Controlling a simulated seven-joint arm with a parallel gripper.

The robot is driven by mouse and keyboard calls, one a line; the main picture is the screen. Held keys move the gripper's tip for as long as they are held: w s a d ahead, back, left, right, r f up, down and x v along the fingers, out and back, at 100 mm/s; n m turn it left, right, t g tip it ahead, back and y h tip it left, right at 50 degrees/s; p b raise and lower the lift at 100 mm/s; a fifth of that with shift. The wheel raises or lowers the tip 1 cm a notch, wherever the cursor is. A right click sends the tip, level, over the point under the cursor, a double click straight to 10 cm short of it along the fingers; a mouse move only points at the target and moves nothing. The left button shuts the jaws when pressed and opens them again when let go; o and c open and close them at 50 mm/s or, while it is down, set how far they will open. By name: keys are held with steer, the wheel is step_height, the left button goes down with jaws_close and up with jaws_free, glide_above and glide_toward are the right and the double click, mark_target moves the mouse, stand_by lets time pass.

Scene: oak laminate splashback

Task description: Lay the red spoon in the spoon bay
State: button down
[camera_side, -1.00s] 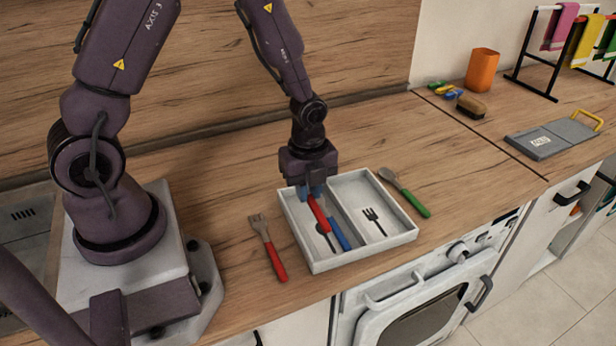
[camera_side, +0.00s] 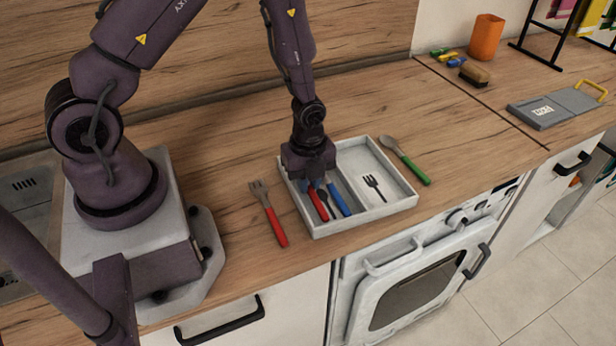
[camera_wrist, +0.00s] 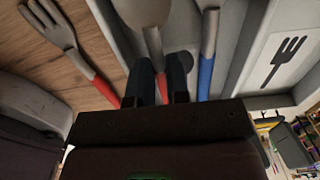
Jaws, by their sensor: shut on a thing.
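The red spoon (camera_side: 319,203) is in the left bay of the white tray (camera_side: 366,215), its red handle showing in the side view. In the wrist view its grey neck (camera_wrist: 154,42) runs up from between my fingers. My gripper (camera_side: 318,183) is low over the back of that bay, shut on the spoon; the fingers also show in the wrist view (camera_wrist: 160,82). I cannot tell whether the spoon touches the bay floor. A dark spoon mark (camera_side: 323,193) is partly visible between it and a blue-handled utensil (camera_side: 340,200) lying alongside.
The right bay holds only a dark fork mark (camera_side: 374,186). A red-handled fork (camera_side: 270,215) lies left of the tray, and a green-handled spoon (camera_side: 405,160) lies right of it. A brush (camera_side: 475,74) and an orange cup (camera_side: 487,38) stand farther back right.

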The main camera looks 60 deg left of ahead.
steer(key=shift+f, duration=0.6)
stand_by(0.4)
steer(key=c, duration=1)
jaws_free()
step_height(320, 180, up, 13)
steer(key=shift+d, duration=0.1)
